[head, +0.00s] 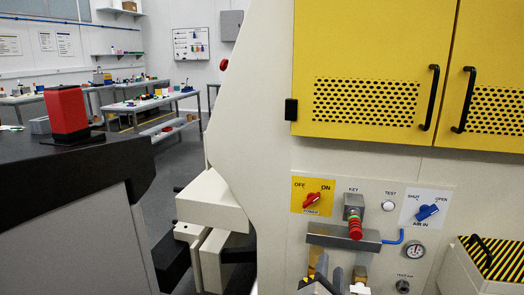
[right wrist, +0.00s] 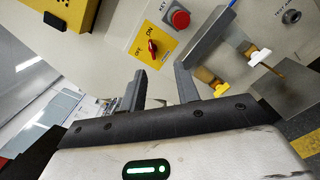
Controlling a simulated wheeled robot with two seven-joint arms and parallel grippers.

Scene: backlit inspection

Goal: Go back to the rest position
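My right gripper (head: 329,270) shows at the bottom of the head view, in front of the lower part of the machine's control panel (head: 440,183). In the right wrist view its two dark fingers (right wrist: 160,78) stand apart with nothing held between them. The panel lies beyond the fingertips, with the red power switch (head: 312,199) on its yellow OFF/ON plate. The switch also shows in the wrist view (right wrist: 153,47). I cannot make out my left gripper in either view.
A grey bar (head: 343,238) juts from the panel near my right gripper, below a red knob (head: 355,229). Brass fittings (right wrist: 209,80) sit close to the right finger. A blue AIR IN switch (head: 428,212) and gauge (head: 414,250) are farther right. A dark counter (head: 60,165) stands left.

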